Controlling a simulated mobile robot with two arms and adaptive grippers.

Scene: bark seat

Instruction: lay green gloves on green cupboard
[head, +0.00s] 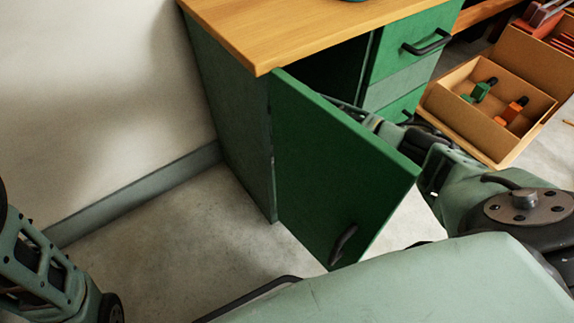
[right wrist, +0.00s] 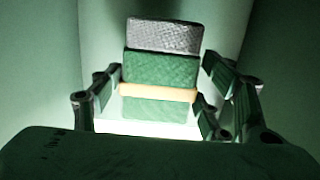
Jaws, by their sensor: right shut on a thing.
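The green cupboard (head: 225,120) has a wooden top (head: 290,25), and its green door (head: 335,165) stands open toward me. My right arm reaches behind this door, which hides the gripper in the head view. In the right wrist view my right gripper (right wrist: 160,98) is shut on the green gloves (right wrist: 160,69), a folded-looking green bundle with a grey patterned end and an orange band. Green walls surround it, with a bright patch below. Only part of my left arm shows at the lower left of the head view; its fingertips are out of the picture.
The open door, with a black handle (head: 342,244), stands close beside my right arm. Drawers (head: 405,60) with black handles are at the right of the cupboard. A cardboard box (head: 490,100) holds green and orange items. Most of the visible wooden top is clear.

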